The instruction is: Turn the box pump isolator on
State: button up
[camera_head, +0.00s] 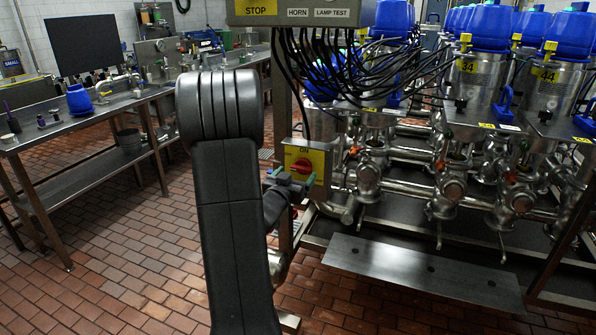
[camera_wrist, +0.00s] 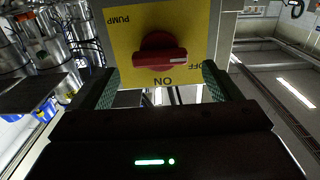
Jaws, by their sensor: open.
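The box pump isolator is a yellow-faced box (camera_head: 306,163) with a red rotary handle (camera_head: 302,167) on a frame post, left of the valves. In the wrist view, which is upside down, its yellow plate (camera_wrist: 122,48) reads PUMP, ON and OFF. The red handle (camera_wrist: 160,55) lies crosswise there, its white mark at the right end beside OFF. My gripper (camera_head: 293,179) is in front of the box. In the wrist view my gripper (camera_wrist: 160,70) is open, with one dark green finger on each side of the handle, apart from it. Handle contact is not visible.
A control box with STOP, HORN and LAMP TEST labels (camera_head: 300,12) hangs above, with black cables (camera_head: 335,55) below it. Steel valves (camera_head: 445,185) with blue tops crowd the right. A workbench (camera_head: 95,120) stands left; tiled floor (camera_head: 130,250) between is clear.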

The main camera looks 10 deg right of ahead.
aim_at(302, 168)
jog(key=shift+x, duration=1.35)
jog(key=c, duration=1)
